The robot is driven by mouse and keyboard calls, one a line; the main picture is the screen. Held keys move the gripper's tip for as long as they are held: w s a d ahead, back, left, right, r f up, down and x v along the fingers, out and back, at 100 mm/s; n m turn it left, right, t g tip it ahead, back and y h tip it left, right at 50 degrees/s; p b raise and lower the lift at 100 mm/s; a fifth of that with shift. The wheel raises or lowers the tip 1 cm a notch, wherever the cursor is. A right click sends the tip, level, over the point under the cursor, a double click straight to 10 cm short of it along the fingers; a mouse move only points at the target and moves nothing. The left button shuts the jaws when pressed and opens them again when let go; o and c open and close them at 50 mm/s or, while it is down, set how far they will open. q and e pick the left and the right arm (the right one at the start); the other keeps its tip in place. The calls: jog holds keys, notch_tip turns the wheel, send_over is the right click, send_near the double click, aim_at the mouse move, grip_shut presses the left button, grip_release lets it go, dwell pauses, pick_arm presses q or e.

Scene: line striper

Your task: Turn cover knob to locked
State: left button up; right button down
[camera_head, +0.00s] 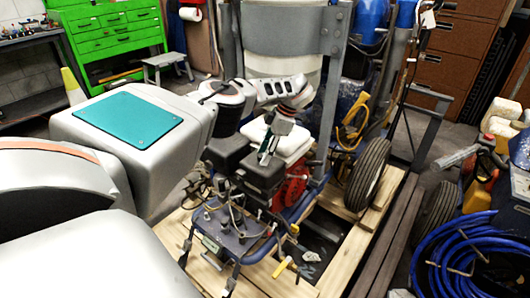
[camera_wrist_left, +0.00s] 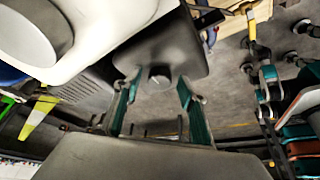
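The cover (camera_head: 259,171) is a dark box on the line striper's engine in the head view. In the left wrist view the dark cover (camera_wrist_left: 190,45) is close, and its small round grey knob (camera_wrist_left: 160,77) faces the camera. My left gripper (camera_head: 267,158) is at the cover in the head view. In the left wrist view the left gripper (camera_wrist_left: 160,105) is open. Its two teal fingers stand apart, one on each side of the knob, with visible gaps. I cannot tell the knob's lock position. The knob is hidden in the head view. My right gripper does not show.
A white tank (camera_head: 290,138) sits right behind the cover. A red engine part (camera_head: 291,190) and the striper's frame (camera_head: 235,238) are close below. Behind stands a metal upright (camera_head: 333,75). A wheel (camera_head: 368,174) and coiled blue hose (camera_head: 470,255) are at right.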

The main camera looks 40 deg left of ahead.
pick_arm(q)
jog(key=v, duration=0.7)
jog(key=shift+r, duration=0.25)
dwell(0.7)
